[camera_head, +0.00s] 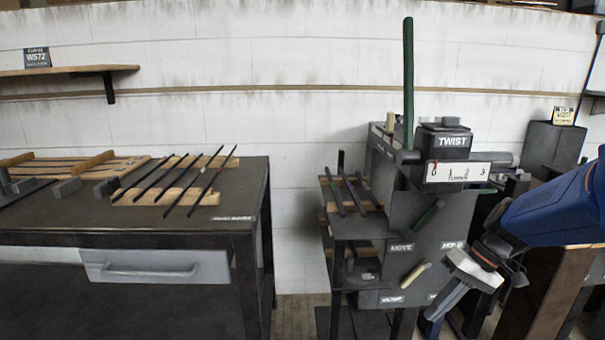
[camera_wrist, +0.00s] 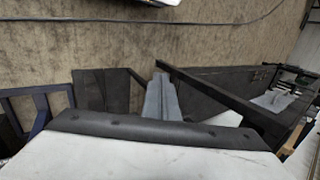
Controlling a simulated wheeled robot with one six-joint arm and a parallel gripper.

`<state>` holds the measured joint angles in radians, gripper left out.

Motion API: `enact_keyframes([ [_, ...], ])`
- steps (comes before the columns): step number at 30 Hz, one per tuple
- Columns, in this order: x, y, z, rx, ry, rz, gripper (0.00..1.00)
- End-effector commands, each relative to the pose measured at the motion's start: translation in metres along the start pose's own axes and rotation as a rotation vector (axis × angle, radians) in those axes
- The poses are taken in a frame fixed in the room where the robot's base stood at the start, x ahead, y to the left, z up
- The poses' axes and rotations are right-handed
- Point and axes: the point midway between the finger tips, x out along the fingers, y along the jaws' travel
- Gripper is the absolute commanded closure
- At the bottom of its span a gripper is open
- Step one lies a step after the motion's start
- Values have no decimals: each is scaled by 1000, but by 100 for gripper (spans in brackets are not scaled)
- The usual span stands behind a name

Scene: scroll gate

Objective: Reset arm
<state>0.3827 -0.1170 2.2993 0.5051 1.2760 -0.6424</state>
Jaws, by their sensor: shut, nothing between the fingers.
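My gripper (camera_head: 433,314) hangs at the end of my blue arm at the lower right of the head view. It points down and to the left, in front of the lower right part of the dark scroll machine. Its fingers look closed together with nothing between them. In the wrist view the closed grey fingers (camera_wrist: 160,97) stick out past the pale wrist housing, with brown floor or wall beyond. The machine (camera_head: 420,260) has a "TWIST" sign, a tall green lever (camera_head: 408,80) standing upright, and a lower green handle (camera_head: 428,213). My gripper hides part of its lower right.
A dark workbench (camera_head: 255,190) with black rods (camera_head: 180,185) on wooden strips stands at the left. A small rack with rods (camera_head: 345,195) adjoins the machine. A brown cabinet (camera_head: 545,290) stands close under my arm. Floor shows between bench and machine.

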Motion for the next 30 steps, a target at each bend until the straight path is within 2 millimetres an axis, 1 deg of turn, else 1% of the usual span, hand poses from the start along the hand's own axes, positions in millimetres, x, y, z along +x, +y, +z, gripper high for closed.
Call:
enact_keyframes([
  [1,0,-8,9,-9,6,36,100],
  [3,-1,-14,21,-11,18,86,100],
  [12,-4,-33,67,-28,104,285,100],
  [24,-14,-43,119,-66,309,482,100],
  [30,-19,-44,136,-82,406,532,100],
])
